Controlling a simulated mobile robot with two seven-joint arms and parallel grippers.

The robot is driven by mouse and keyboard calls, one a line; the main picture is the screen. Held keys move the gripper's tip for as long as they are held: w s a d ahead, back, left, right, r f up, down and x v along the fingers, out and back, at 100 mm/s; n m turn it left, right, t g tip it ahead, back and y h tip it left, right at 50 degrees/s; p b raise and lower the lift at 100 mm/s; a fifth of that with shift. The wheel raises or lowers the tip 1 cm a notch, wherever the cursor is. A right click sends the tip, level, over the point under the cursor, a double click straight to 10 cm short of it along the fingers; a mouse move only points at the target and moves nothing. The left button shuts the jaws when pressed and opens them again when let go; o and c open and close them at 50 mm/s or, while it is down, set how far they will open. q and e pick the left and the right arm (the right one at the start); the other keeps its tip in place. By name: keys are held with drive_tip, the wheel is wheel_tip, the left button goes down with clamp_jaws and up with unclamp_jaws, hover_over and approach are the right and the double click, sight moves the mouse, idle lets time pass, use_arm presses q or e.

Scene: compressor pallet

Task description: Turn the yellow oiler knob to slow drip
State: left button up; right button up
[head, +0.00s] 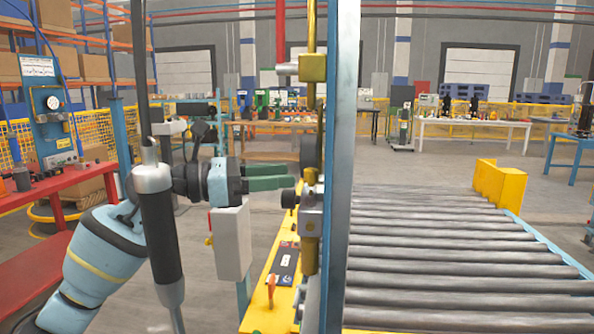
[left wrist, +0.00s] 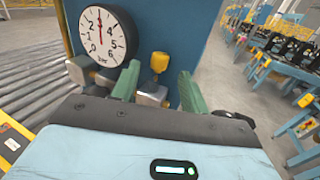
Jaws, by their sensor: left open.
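The yellow oiler knob (left wrist: 158,61) stands upright on a grey metal fitting in the left wrist view, in front of a blue panel. In that view it lies between the two green fingertips of my left gripper (left wrist: 160,70), with a gap on each side. In the head view my left gripper (head: 289,175) is open and empty, its fingers pointing right at the brass and metal fittings (head: 312,210) beside the post. I cannot clearly pick out the yellow knob there. My right gripper is not in view.
A round gauge (left wrist: 103,36) sits left of the knob, close to one finger. A tall blue-grey post (head: 344,150) stands just right of the fittings. A roller conveyor (head: 450,260) lies beyond it. A red bench (head: 65,185) stands at left.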

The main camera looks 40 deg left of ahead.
sight(311, 177)
use_arm(q)
drive_tip(key=p+x, duration=0.1)
drive_tip(key=x, duration=0.3)
drive_tip(key=shift+d, duration=0.1)
clamp_jaws()
idle(0.3)
